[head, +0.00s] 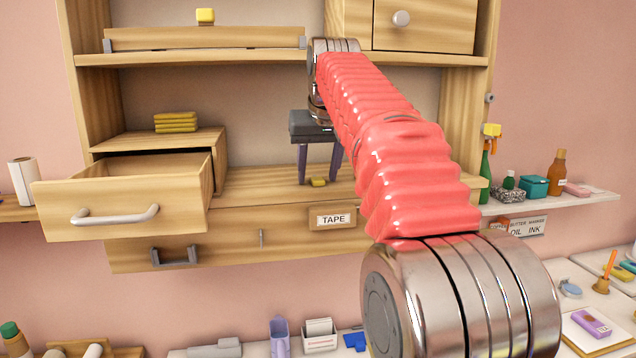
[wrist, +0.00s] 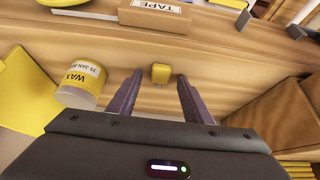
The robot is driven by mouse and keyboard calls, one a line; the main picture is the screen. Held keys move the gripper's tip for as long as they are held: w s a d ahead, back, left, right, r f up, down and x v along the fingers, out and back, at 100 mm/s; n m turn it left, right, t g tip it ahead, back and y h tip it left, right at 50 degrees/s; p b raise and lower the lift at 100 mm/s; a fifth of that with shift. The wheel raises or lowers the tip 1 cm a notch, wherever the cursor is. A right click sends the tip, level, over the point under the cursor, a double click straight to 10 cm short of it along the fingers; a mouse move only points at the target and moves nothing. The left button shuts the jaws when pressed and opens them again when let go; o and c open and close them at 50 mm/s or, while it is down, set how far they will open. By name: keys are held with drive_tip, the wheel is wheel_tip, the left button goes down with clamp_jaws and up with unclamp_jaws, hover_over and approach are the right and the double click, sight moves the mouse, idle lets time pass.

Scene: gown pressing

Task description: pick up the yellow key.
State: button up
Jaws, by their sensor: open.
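A small yellow block, taken as the yellow key (head: 318,182), lies on the wooden shelf board under my gripper. It also shows in the wrist view (wrist: 160,73) as a small yellow piece; its full shape cannot be told. My gripper (head: 317,176) points down from above with its two purple-grey fingers apart. In the wrist view, the gripper (wrist: 157,80) has one finger on each side of the yellow piece, close to its level. Neither finger is seen touching it, and nothing is held.
An open drawer (head: 125,205) juts out at left, with a yellow stack (head: 175,122) on the box top above. A yellow wax jar (wrist: 81,83) stands left of the fingers in the wrist view. The tape label holder (head: 333,218) is on the front edge.

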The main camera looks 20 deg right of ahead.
sight(318, 180)
drive_tip(key=shift+c, duration=0.4)
drive_tip(key=c, duration=1)
drive_tip(key=shift+s+r, duration=0.15)
drive_tip(key=shift+r, duration=2.9)
drive_tip(key=shift+r, duration=0.3)
drive_tip(key=shift+s+r, duration=0.1)
drive_tip(key=shift+r, duration=0.05)
drive_tip(key=shift+s, duration=0.15)
